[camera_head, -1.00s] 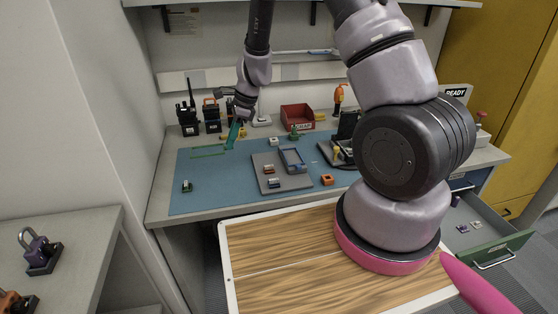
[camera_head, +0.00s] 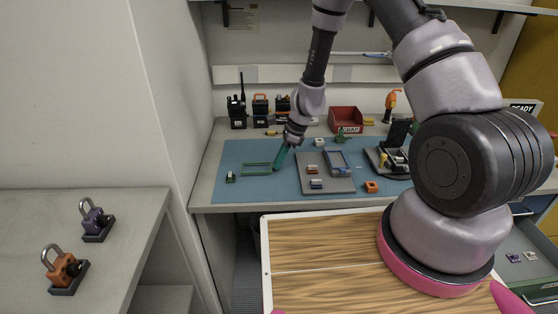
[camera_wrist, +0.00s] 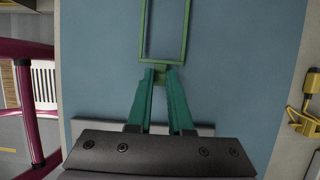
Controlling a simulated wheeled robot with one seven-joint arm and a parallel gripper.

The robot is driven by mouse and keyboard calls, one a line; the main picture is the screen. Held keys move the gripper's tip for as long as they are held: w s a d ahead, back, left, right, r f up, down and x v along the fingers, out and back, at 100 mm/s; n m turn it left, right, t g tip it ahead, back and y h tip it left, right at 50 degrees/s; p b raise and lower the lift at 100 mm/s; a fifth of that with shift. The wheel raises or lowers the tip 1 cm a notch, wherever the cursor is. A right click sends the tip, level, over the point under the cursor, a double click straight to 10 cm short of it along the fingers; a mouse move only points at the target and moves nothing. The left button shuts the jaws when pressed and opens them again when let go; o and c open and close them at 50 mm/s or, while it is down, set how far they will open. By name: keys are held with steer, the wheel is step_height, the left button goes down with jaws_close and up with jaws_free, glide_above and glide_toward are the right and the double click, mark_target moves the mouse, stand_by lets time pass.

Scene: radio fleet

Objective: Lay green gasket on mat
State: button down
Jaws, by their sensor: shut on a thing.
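The green gasket is a thin rectangular frame (camera_head: 257,163) over the left part of the blue mat (camera_head: 238,150). In the wrist view the gasket (camera_wrist: 186,30) extends ahead of the fingertips, flat and roughly parallel to the mat (camera_wrist: 100,60). My gripper (camera_head: 277,168), with teal fingers, is shut on the small tab at the gasket's near end, which shows in the wrist view between the fingertips (camera_wrist: 161,74). I cannot tell whether the gasket touches the mat or hovers just above it. The fingers hide part of the tab.
A grey tray (camera_head: 310,186) with small parts stands right of the gasket. A small green-and-black part (camera_head: 231,177) sits at the mat's left. Radios (camera_head: 237,114) and a red bin (camera_head: 345,119) line the back.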

steer(key=shift+f, duration=0.6)
steer(key=c, duration=0.8)
jaws_free()
steer(key=shift+c, duration=0.2)
